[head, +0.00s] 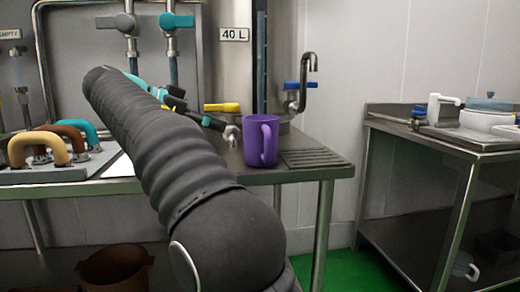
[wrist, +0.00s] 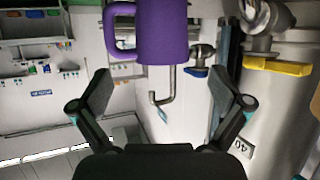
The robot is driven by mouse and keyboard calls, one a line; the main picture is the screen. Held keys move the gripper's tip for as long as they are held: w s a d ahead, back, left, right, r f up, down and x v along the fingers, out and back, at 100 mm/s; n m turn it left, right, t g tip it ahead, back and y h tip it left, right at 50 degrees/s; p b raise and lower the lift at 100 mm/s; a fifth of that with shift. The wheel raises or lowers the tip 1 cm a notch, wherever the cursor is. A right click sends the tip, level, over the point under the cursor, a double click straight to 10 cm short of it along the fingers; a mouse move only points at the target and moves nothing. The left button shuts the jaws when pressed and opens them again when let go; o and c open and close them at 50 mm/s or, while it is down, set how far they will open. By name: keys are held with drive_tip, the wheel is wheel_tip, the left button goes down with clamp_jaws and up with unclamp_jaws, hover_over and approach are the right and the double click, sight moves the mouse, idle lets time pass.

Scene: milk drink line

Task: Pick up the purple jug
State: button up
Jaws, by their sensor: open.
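The purple jug (head: 260,142) stands upright near the right end of the steel table (head: 300,172), its handle facing front right in the head view. My gripper (head: 228,130) is just left of the jug in the head view, partly hidden behind my arm. In the wrist view the jug (wrist: 163,32) shows at the top centre, with its handle at the left. There my gripper (wrist: 168,88) has its two fingers spread wide with nothing between them. The jug lies beyond the fingertips.
A tap with a blue handle (head: 300,86) rises behind the jug. A yellow lever (head: 221,107) is behind my gripper. Several coloured handles (head: 54,145) stand at the left of the table. A second steel table (head: 445,140) with white containers is at the right.

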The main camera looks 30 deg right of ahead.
sight(257, 136)
drive_tip(key=b+x, duration=0.1)
drive_tip(key=x, duration=1.2)
drive_tip(key=shift+w+d+b, duration=0.25)
drive_tip(key=shift+d+b, duration=0.1)
drive_tip(key=shift+d, duration=0.05)
drive_tip(key=shift+c, duration=0.3)
drive_tip(key=c, duration=0.8)
drive_tip(key=shift+r, duration=0.2)
drive_tip(key=shift+c, duration=0.2)
